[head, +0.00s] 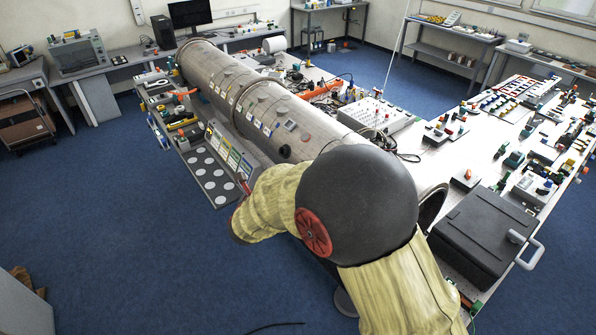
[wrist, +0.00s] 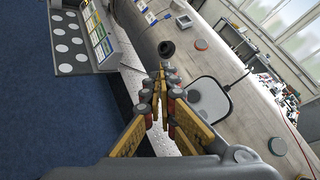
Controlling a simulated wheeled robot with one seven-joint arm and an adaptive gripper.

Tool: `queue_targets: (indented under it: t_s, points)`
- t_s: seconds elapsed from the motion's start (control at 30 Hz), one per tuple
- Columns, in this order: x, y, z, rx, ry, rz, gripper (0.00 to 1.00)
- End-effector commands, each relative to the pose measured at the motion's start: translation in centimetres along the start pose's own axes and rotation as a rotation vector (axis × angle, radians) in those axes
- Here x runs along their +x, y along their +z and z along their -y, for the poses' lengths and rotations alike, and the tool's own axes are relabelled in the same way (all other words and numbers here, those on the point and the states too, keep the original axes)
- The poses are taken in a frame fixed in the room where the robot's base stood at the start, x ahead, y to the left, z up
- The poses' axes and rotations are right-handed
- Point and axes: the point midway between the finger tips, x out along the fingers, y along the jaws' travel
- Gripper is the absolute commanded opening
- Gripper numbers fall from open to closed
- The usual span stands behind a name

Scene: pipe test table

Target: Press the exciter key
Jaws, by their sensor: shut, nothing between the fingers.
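My gripper (wrist: 162,82) is shut and empty, with its yellow fingers together above the side of the large grey pipe (wrist: 245,118). A dark round knob-like part (wrist: 167,48) shows on the pipe just beyond the fingertips; a gap seems to lie between them, but I cannot tell its depth. I cannot tell for sure whether this part is the exciter key. In the head view the pipe (head: 285,115) runs away to the upper left. My gripper's tip (head: 242,184) shows only in small part there, left of my arm, near the pipe's side.
A panel with white discs (head: 210,175) stands along the pipe's left side. A black case (head: 482,235) and many small devices crowd the table at right. Blue floor (head: 110,230) at left is open.

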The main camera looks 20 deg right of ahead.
Motion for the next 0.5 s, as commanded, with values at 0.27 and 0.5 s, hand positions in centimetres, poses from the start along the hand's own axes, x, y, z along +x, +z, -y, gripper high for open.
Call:
queue_targets:
  t_s: [0.27,0.5]
  points:
    - [0.0,-0.1,0.0,0.002,-0.001,0.0,0.0]
    - [1.1,-0.9,0.7,0.005,-0.002,-0.001,0.0]
